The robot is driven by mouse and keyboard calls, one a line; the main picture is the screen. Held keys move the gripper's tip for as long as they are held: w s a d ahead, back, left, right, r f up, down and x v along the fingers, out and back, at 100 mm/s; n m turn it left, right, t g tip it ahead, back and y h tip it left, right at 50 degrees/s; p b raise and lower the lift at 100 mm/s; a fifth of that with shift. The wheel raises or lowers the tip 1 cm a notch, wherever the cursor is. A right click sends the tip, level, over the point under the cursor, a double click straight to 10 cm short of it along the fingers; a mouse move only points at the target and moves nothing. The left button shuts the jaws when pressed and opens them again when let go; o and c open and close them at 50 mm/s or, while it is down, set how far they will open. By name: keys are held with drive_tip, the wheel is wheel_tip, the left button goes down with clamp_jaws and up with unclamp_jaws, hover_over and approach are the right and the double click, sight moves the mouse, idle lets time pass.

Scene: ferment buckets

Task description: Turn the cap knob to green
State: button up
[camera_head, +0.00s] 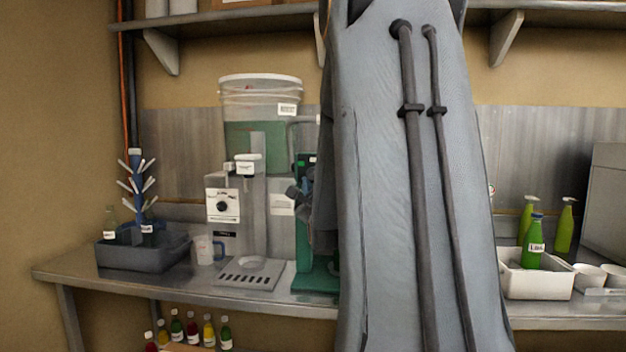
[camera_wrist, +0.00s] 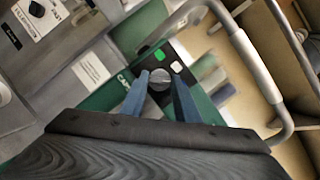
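The cap knob (camera_wrist: 159,80) is a small round grey dial on a dark panel of the green machine (camera_wrist: 105,95) in the wrist view. A green mark (camera_wrist: 159,55) lies just above it and a white mark (camera_wrist: 177,67) to its upper right. I cannot tell which mark the knob points to. My gripper (camera_wrist: 160,77) has its two blue fingers on either side of the knob, apart, with narrow gaps seeming to show. I cannot tell how near the tips are in depth. In the head view the green machine (camera_head: 316,277) is partly hidden behind my arm, and the knob is not visible.
A grey dispenser with a black dial (camera_head: 222,206) and a large white bucket (camera_head: 260,92) stand left of the green machine. A curved grey pipe (camera_wrist: 262,75) runs close right of the knob.

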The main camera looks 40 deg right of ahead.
drive_tip(key=shift+r+n, duration=0.1)
drive_tip(key=shift+n, duration=0.4)
drive_tip(key=n+p, duration=0.1)
drive_tip(key=n+y+p, duration=0.1)
drive_tip(key=n, duration=0.1)
drive_tip(key=n+y+p, duration=0.1)
drive_tip(key=shift+s+d+r+g, duration=0.1)
drive_tip(key=shift+s+r+g, duration=0.05)
drive_tip(key=shift+r+g, duration=0.15)
drive_tip(key=n+p, duration=0.2)
drive_tip(key=n, duration=0.1)
drive_tip(key=n+g+y+p, duration=0.1)
drive_tip(key=n+p, duration=0.1)
drive_tip(key=shift+r+n+g+y, duration=0.15)
drive_tip(key=shift+n+g+y, duration=0.15)
drive_tip(key=shift+n, duration=0.1)
drive_tip(key=n+g+p, duration=0.1)
drive_tip(key=n, duration=0.2)
drive_tip(key=shift+p, duration=0.35)
drive_tip(key=n+g+b, duration=0.1)
drive_tip(key=n+g, duration=0.1)
drive_tip(key=n, duration=0.1)
drive_tip(key=shift+r, duration=0.1)
drive_tip(key=o, duration=1)
drive_tip(key=shift+o, duration=0.2)
